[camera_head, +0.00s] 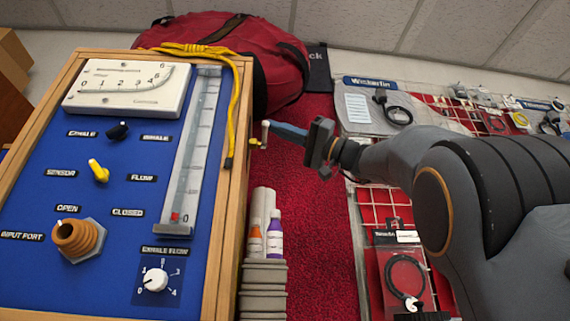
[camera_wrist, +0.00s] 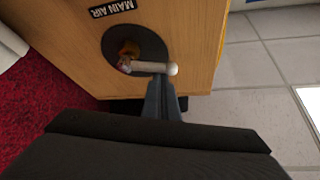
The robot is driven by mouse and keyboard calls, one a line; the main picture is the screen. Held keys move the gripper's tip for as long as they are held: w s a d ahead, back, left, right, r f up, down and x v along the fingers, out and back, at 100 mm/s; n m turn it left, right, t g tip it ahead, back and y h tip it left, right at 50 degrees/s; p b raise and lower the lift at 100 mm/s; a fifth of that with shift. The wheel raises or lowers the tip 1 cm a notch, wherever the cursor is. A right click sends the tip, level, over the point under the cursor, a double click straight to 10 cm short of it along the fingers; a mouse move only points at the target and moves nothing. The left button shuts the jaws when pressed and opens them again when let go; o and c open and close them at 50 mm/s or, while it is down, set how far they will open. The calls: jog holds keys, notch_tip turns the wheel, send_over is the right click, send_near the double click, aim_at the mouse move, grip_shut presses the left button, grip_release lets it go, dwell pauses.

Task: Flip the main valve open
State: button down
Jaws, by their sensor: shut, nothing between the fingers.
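The main valve shows in the wrist view as a pale lever handle (camera_wrist: 148,68) on a brass stem over a round black plate (camera_wrist: 120,42). A "MAIN AIR" label (camera_wrist: 112,8) is beside it on the wooden side of the testbench. In the head view the valve (camera_head: 262,135) juts from the right side of the bench. My gripper (camera_wrist: 165,85) is shut and empty. Its fingertips are right at the lever, near its free end; I cannot tell if they touch. In the head view my gripper (camera_head: 275,128) reaches the valve from the right.
The blue testbench panel (camera_head: 120,230) with knobs, gauge and flow tube is at left. A yellow cord (camera_head: 235,100) hangs over its top right corner. Bottles (camera_head: 274,235) stand below the valve. A red bag (camera_head: 240,50) is behind. A pegboard rack (camera_head: 375,215) is at right.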

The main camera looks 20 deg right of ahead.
jog(key=shift+f, duration=0.1)
notch_tip(320, 180, up, 4)
jog(key=d+r+p, duration=0.1)
jog(key=p, duration=0.3)
jog(key=w+f+b+v, duration=0.1)
jog(key=v, duration=0.9)
jog(key=shift+w, duration=0.15)
